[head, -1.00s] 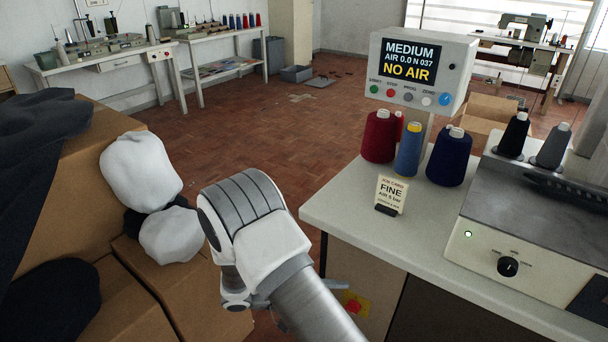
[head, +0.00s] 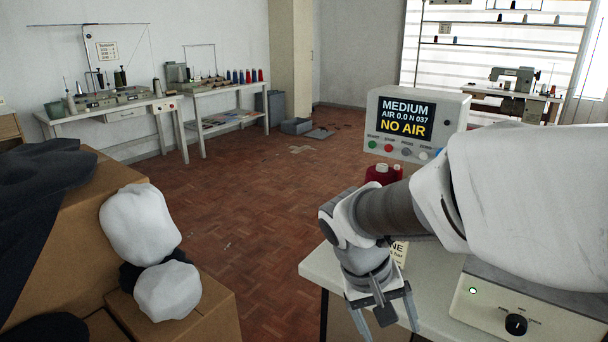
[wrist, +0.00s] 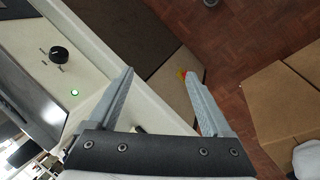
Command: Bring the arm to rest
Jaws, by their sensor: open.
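My gripper (head: 384,318) hangs pointing down at the front left corner of the workbench (head: 318,266) in the head view. Its two fingers are apart with nothing between them. In the wrist view my gripper (wrist: 160,100) is open over the bench's front edge, with the cabinet side and floor beyond. My arm reaches in from the right in the head view and hides much of the bench top, including most of the thread cones and the job card.
The control box (head: 412,122) reads "MEDIUM AIR 0.0 N 037 NO AIR". A machine with a black knob (head: 516,324) and lit green lamp stands on the bench. Cardboard boxes (head: 215,312) with white bundles (head: 140,222) stand at left. Open floor (head: 250,200) lies between.

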